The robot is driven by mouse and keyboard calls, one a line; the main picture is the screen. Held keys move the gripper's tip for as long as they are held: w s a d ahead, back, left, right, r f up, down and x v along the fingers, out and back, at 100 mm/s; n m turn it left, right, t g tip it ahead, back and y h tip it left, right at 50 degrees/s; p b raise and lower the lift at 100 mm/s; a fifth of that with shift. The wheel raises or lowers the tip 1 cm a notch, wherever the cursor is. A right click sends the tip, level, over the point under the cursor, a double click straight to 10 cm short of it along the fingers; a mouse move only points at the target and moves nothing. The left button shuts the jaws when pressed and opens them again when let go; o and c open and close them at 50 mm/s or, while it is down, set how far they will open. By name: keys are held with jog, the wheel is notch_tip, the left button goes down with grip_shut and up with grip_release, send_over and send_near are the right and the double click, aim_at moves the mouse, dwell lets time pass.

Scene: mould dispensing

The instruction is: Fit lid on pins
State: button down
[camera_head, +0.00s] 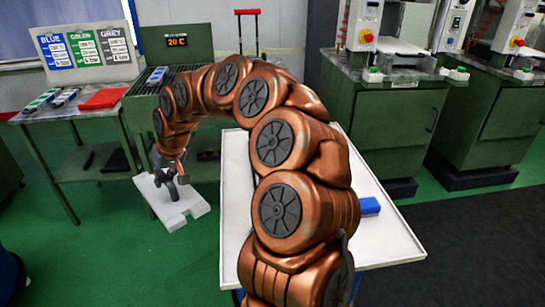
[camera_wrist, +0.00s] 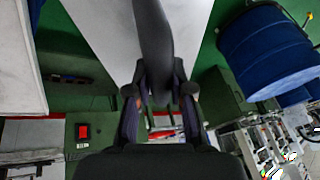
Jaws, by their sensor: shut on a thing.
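A white plate with notched edges, apparently the lid (camera_head: 188,212), shows over the green floor between the white table and the green cabinets at left. A dark curved handle (camera_head: 168,187) rises from its middle. My gripper (camera_head: 180,172) is at this handle, at the end of my copper arm. In the wrist view my gripper (camera_wrist: 160,90) has its two fingers closed around the dark handle (camera_wrist: 153,35), with the white lid (camera_wrist: 103,35) beyond it. I cannot make out the pins in either view.
A white table (camera_head: 385,240) with a blue block (camera_head: 370,206) stands at right, partly behind my arm. A green bench (camera_head: 70,118) at left bears small items and a red tray (camera_head: 104,98). Green machines (camera_head: 380,125) stand at the back right. A blue drum (camera_wrist: 268,50) shows in the wrist view.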

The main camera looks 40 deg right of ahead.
jog(key=s+d+r+m+h+p, duration=0.1)
jog(key=d+r+m+p, duration=0.1)
jog(key=d, duration=1.1)
jog(key=s+d+r+m+h+p, duration=0.1)
jog(key=d+m+p, duration=0.15)
jog(key=d, duration=0.95)
jog(key=s+d+r+m+h+p, duration=0.1)
jog(key=s+d+r+m+p, duration=0.1)
jog(key=d, duration=1.1)
jog(key=shift+w+a+f+p, duration=0.15)
jog(key=shift+f+p, duration=0.2)
jog(key=shift+f, duration=1.9)
jog(key=shift+w+a+f+p, duration=0.15)
jog(key=shift+f+p, duration=0.15)
jog(key=shift+f, duration=1.9)
jog(key=c, duration=1)
grip_release()
jog(key=shift+s+f, duration=0.1)
jog(key=shift+c, duration=0.2)
